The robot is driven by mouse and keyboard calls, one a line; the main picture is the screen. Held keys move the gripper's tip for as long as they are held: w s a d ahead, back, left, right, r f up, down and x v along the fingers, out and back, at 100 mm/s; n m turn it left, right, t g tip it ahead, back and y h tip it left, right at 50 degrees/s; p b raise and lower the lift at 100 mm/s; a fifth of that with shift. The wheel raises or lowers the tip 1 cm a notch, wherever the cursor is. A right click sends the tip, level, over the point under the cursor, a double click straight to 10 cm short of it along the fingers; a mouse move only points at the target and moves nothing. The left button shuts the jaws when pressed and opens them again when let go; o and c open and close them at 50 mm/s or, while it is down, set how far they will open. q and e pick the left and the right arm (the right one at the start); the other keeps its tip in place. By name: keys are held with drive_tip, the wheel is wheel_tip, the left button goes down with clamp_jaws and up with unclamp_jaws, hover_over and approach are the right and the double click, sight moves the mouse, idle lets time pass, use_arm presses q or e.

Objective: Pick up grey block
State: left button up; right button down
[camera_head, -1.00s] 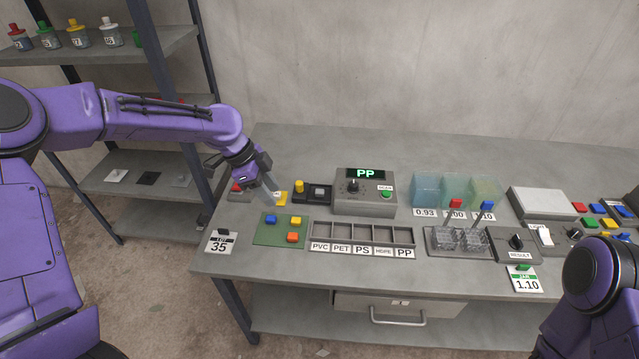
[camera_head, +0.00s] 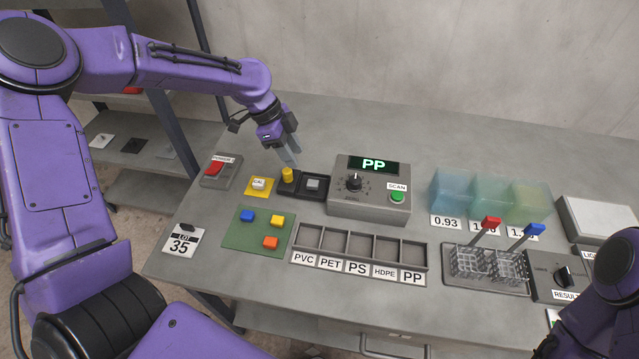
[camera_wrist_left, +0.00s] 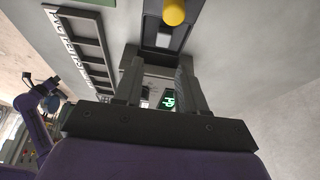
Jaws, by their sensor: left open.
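The grey block (camera_head: 313,184) sits in a black tray (camera_head: 322,196) beside a yellow knob (camera_head: 288,174), left of the scanner box. In the left wrist view, a light grey patch (camera_wrist_left: 163,42) in the dark tray below the yellow knob (camera_wrist_left: 174,11) appears to be the block. My left gripper (camera_head: 290,158) is open and empty, pointing down just behind and above the tray, a little left of the block. Its two fingers (camera_wrist_left: 158,80) show apart in the left wrist view. My right arm shows at the lower right, its gripper out of view.
The scanner (camera_head: 370,188) with a green PP display stands right of the tray. A yellow CAL plate (camera_head: 249,191) with a pale block lies left. In front are a green mat (camera_head: 236,239) with coloured blocks and a labelled bin rack (camera_head: 322,252).

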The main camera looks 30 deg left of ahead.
sight(313, 183)
use_arm(q)
drive_tip(key=x, duration=0.5)
drive_tip(key=shift+w+a+f, duration=0.15)
drive_tip(key=shift+a, duration=0.05)
drive_tip(key=p+x, duration=0.1)
drive_tip(key=x, duration=0.5)
drive_tip(key=shift+w+d+p, duration=0.15)
drive_tip(key=shift+w+p, duration=0.05)
drive_tip(key=shift+p, duration=0.2)
clamp_jaws()
